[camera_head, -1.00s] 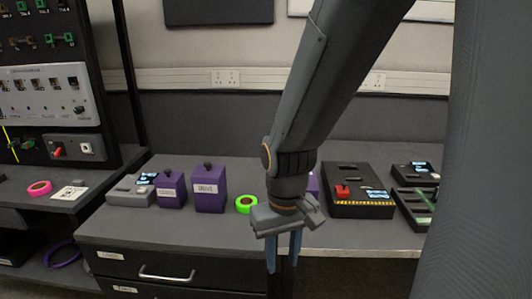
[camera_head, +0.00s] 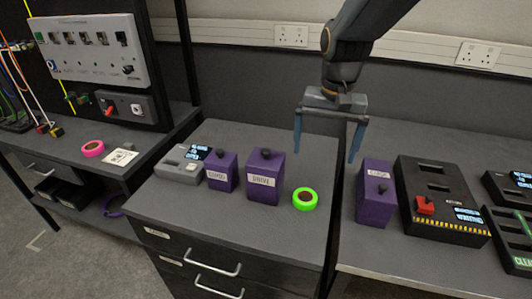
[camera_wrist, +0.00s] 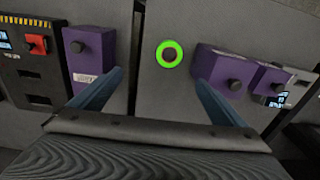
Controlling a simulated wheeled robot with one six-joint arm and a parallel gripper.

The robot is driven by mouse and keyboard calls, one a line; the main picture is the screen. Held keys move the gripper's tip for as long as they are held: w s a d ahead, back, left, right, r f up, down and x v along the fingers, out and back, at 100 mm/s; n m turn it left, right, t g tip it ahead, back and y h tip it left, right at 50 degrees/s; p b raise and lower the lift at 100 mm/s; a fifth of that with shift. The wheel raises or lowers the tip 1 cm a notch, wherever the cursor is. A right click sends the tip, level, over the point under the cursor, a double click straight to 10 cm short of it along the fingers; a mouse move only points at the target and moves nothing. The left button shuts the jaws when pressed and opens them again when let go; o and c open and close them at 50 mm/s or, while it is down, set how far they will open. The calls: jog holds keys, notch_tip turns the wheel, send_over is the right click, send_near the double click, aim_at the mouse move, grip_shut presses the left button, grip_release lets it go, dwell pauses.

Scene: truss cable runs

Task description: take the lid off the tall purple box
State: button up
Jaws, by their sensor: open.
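The tallest-looking purple box (camera_head: 264,184), labelled DRIVE, stands upright on the left grey worktop with a black knob (camera_head: 266,153) on its lid. A smaller purple box (camera_head: 221,174) with a black knob stands just left of it. A third purple box (camera_head: 375,195) stands on the right worktop. My gripper (camera_head: 325,158) is open and empty, raised above the worktops to the right of the DRIVE box. In the wrist view my gripper (camera_wrist: 160,78) has the DRIVE box (camera_wrist: 216,66) beyond its right finger and the third box (camera_wrist: 86,66) beyond its left finger.
A green tape ring (camera_head: 305,199) lies right of the DRIVE box. A grey device (camera_head: 181,163) sits at the left. A black case with a red switch (camera_head: 440,200) stands on the right worktop. A gap separates the worktops. Bare worktop lies behind the tape.

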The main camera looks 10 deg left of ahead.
notch_tip(320, 180, up, 4)
send_over(266, 151)
jog(key=shift+d+f+g, duration=0.15)
jog(key=shift+d+g, duration=0.25)
jog(key=shift+a+f, duration=0.1)
jog(key=shift+a, duration=0.2)
jog(key=shift+a+f+p, duration=0.15)
jog(key=shift+f+p, duration=1.25)
jog(key=shift+f, duration=2.3)
jog(key=c, duration=1.1)
